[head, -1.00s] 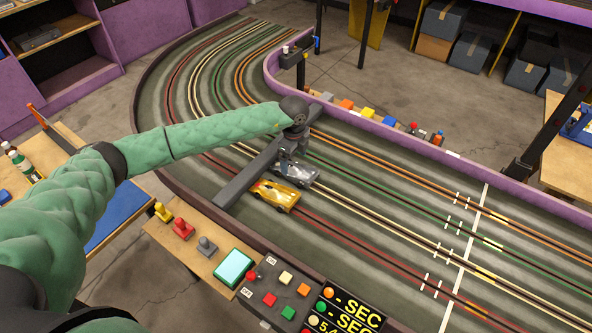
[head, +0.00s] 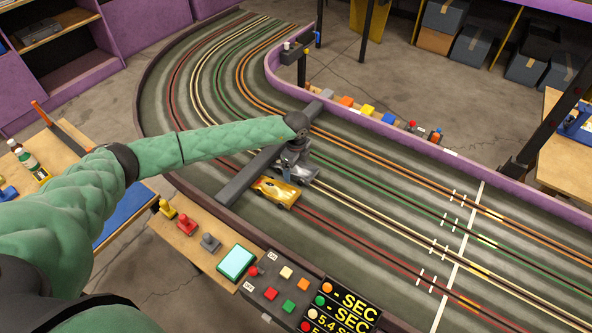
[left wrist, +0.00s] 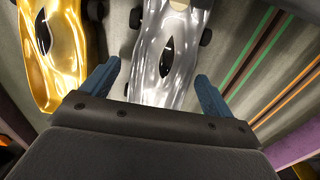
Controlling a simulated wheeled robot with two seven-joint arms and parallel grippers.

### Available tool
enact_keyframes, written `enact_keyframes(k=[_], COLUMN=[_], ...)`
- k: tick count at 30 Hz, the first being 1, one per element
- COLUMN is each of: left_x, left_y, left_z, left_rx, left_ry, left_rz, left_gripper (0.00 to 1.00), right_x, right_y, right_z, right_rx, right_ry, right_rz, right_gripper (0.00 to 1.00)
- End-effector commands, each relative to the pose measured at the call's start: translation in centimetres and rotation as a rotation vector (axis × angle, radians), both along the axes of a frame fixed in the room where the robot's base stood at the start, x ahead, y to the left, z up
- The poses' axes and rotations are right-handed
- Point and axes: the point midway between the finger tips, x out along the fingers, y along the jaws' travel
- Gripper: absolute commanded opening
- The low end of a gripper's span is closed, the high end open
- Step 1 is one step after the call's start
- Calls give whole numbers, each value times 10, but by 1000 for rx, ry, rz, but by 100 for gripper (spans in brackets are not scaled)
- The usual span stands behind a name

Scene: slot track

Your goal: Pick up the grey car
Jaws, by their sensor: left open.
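The grey car (head: 306,175) is shiny silver and sits on the track beside the gold car (head: 276,192), just in front of a dark bar across the lanes. My left gripper (head: 288,175) is right over the grey car, pointing down, and hides much of it in the head view. In the left wrist view the grey car (left wrist: 168,50) runs between the two blue fingers of my open left gripper (left wrist: 155,88). Whether the fingers touch its sides I cannot tell. The gold car (left wrist: 62,50) lies close to the left finger. My right gripper is not in view.
The dark bar (head: 240,182) spans the track just behind the cars. A control panel (head: 282,288) with coloured buttons and a lap-time display (head: 342,315) stand at the near edge. The track ahead toward the white line (head: 463,250) is clear.

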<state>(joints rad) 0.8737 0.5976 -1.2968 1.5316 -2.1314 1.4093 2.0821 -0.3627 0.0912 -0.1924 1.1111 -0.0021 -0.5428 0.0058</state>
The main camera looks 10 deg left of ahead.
Motion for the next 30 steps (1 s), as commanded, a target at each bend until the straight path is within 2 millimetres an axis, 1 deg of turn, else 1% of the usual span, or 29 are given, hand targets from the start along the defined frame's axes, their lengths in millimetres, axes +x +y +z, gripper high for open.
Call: enact_keyframes(k=[1,2,3,5,9,10,17,21,22,25,27,28,30], left_x=[0,0,0,0,0,0,0,1,1,1,1,-1,-4], left_y=[0,0,0,0,0,0,0,0,0,0,0,-5,-23], left_z=[0,0,0,0,0,1,2,10,14,28,46,50,57], left_rx=[0,0,0,0,0,0,0,0,0,0,-2,-3,-4], left_ry=[0,0,0,0,0,0,-1,-1,-1,-1,-1,-1,-1], left_rz=[0,0,0,0,0,0,0,0,0,0,-1,-3,-5], left_gripper=[87,83,76,64,36,34,34,34,34,34,34,34,34], right_x=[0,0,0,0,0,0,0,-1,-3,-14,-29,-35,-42], right_y=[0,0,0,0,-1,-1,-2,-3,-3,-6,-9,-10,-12], right_z=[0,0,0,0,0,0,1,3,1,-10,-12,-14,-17], right_rx=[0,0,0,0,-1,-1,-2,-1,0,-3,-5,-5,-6], right_ry=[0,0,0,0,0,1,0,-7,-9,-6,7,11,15], right_rz=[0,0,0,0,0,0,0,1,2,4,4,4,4], right_gripper=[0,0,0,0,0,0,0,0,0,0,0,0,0])
